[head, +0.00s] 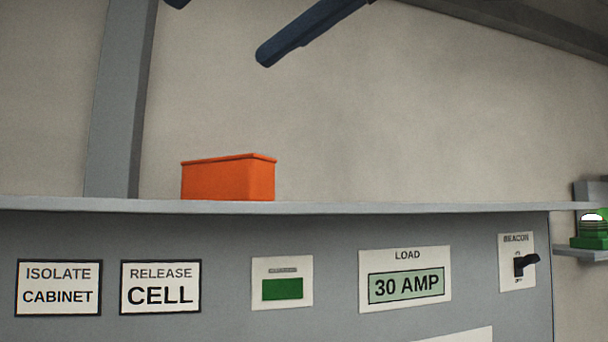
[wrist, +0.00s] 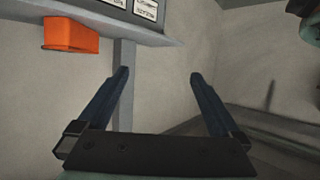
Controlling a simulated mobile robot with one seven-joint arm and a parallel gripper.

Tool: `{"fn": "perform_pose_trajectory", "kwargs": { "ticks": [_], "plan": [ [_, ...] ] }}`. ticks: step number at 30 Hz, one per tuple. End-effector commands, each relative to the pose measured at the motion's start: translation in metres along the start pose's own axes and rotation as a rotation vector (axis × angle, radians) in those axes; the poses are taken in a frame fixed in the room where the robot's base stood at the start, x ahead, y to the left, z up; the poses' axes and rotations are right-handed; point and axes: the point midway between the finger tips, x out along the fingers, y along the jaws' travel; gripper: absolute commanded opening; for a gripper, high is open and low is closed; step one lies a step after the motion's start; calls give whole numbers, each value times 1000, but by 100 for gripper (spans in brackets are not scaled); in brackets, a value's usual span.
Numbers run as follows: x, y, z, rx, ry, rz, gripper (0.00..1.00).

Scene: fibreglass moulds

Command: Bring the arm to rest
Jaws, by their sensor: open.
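My gripper (wrist: 158,73) is open in the wrist view, with its two dark blue fingers spread wide and nothing between them. In the head view one dark blue finger of my gripper (head: 220,31) slants down from the top edge, and a bit of the other shows at the top left. The rest of the arm is out of the head view. The fingers show above an orange bin and a grey ledge, apart from both in the picture.
The orange bin (head: 228,180) sits on the ledge (head: 400,209). Below is a grey panel (head: 213,238) with labels, a green window (head: 282,289), a "30 AMP" display (head: 406,286) and a black beacon switch (head: 526,263). A green beacon (head: 590,240) stands at right. A post (head: 122,100) rises behind.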

Motion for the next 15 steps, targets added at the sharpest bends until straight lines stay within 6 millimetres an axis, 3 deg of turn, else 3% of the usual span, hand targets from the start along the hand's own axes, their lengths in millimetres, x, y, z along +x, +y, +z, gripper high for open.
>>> {"fn": "perform_pose_trajectory", "kwargs": {
  "ticks": [1, 11, 15],
  "plan": [
    [13, 14, 12, 16, 26, 19, 100],
    [71, 85, 54, 71, 240, 217, 100],
    [100, 116, 86, 83, 375, 347, 100]
  ]
}}
